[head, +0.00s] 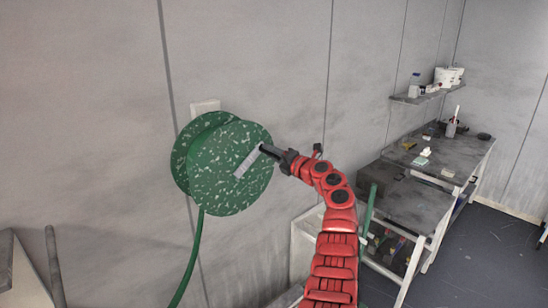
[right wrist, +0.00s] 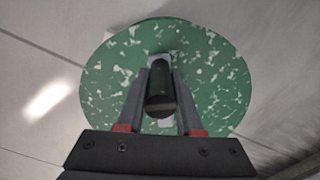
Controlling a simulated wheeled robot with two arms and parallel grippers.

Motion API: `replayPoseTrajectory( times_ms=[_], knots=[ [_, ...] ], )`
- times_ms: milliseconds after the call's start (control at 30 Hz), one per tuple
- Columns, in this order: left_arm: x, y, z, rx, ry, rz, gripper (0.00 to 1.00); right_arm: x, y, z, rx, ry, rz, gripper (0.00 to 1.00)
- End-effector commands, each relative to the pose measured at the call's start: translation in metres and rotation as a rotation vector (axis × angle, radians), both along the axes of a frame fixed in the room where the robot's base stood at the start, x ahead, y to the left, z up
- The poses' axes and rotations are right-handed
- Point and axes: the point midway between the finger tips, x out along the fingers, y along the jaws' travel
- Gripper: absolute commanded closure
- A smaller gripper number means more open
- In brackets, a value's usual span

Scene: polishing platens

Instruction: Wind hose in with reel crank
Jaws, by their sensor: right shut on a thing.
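The green speckled hose reel (head: 222,165) is mounted on the grey wall, left of centre in the head view. Its round face fills much of the right wrist view (right wrist: 110,80). The green hose (head: 193,250) hangs from the reel's underside and runs out at the bottom of the frame. A pale crank arm (head: 246,164) lies across the reel face and carries a dark handle (right wrist: 160,92). My right gripper (right wrist: 160,90) is shut on this handle, with one finger on each side. The fingers partly hide the crank arm in the right wrist view. My left gripper is not in view.
A dark-topped workbench (head: 440,152) with small items stands at the right. A lower dark-topped table (head: 405,205) is nearer, beside my right arm. A wall shelf (head: 428,93) holds containers. Dark floor (head: 485,255) is open at the lower right.

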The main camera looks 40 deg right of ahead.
Motion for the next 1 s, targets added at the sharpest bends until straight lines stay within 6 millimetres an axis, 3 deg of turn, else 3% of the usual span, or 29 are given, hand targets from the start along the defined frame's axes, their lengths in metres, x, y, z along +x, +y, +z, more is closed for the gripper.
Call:
replayPoseTrajectory(
  times_ms=[400, 1000],
  knots=[
    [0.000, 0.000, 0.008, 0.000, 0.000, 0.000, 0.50, -0.001, 0.017, 0.019, -0.220, -0.018, 0.001, 1.00],
    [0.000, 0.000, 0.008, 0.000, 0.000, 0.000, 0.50, -0.001, 0.020, 0.021, -0.263, -0.021, 0.002, 1.00]
  ],
)
